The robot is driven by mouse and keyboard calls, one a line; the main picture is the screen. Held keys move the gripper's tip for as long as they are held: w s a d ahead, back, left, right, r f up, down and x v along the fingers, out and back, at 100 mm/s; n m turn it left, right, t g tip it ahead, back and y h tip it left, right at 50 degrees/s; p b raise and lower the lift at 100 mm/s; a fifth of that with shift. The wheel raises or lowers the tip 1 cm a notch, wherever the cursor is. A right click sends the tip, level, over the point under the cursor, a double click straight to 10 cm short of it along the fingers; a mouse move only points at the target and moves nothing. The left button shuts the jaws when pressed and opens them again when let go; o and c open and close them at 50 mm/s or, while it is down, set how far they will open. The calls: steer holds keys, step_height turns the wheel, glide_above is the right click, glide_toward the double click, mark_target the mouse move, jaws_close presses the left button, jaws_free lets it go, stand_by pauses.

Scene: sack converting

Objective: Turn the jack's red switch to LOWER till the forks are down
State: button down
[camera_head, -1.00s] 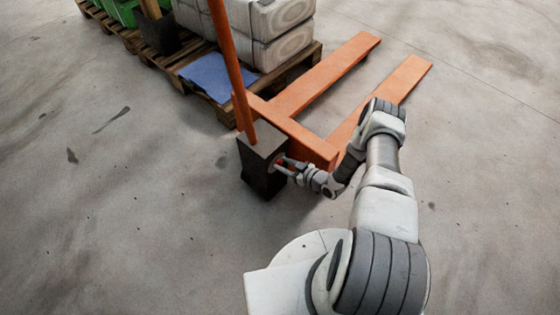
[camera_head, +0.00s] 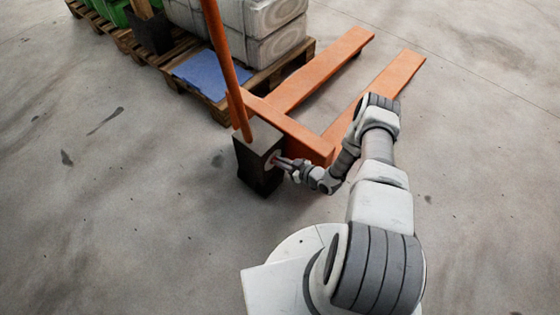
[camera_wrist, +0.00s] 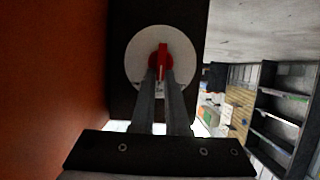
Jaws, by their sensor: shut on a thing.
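The pallet jack has a dark pump box (camera_head: 258,172) with a tall orange handle (camera_head: 222,70) and two orange forks (camera_head: 325,72) lying low near the floor. In the wrist view the red switch (camera_wrist: 162,55) sits on a pale round dial (camera_wrist: 138,52) on the dark box face. My gripper (camera_wrist: 162,76) is shut on the red switch, one finger on each side of its lower part. The switch's upper end points up in the wrist view. The dial's markings are too small and partly hidden to read. In the head view my gripper (camera_head: 278,161) reaches the box's right side.
A wooden pallet (camera_head: 222,112) with pale sacks (camera_head: 262,42) and a blue sheet (camera_head: 210,74) stands behind the jack at the left. Shelves (camera_wrist: 285,110) show at the right in the wrist view. The floor around is clear.

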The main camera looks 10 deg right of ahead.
steer(key=shift+w, duration=0.25)
steer(key=shift+w+d+m+g+y, duration=0.15)
steer(key=shift+w+m+g+y, duration=0.15)
steer(key=shift+m+y, duration=0.55)
steer(key=c, duration=0.9)
jaws_free()
steer(key=shift+s, duration=0.1)
steer(key=shift+s+a, duration=0.1)
steer(key=shift+a, duration=0.15)
steer(key=shift+s+d, duration=0.1)
steer(key=shift+d, duration=0.25)
steer(key=p+v, duration=0.5)
steer(key=v, duration=1.2)
steer(key=shift+s+a+r, duration=0.1)
steer(key=shift+r, duration=0.1)
